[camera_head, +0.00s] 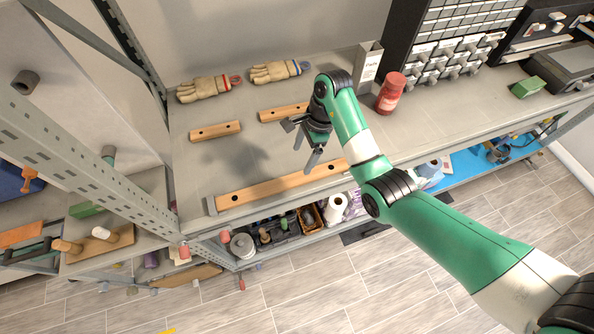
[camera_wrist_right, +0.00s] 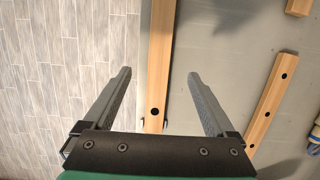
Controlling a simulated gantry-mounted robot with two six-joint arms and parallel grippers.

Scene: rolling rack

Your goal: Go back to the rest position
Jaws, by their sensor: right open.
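My right arm reaches in from the lower right in the head view. Its gripper (camera_head: 306,146) is open and empty above the grey shelf (camera_head: 190,165), over the long wooden bar at the shelf's front. In the right wrist view the two fingers of the right gripper (camera_wrist_right: 160,85) stand wide apart, with part of the long wooden bar (camera_wrist_right: 158,60) showing between them, lower down. My left gripper is not in the head view.
Two short wooden bars (camera_head: 215,131) (camera_head: 284,112) lie behind the long one. A red jar (camera_head: 390,93) and a box (camera_head: 367,66) stand right of my gripper. A metal rack post (camera_head: 100,160) rises at left.

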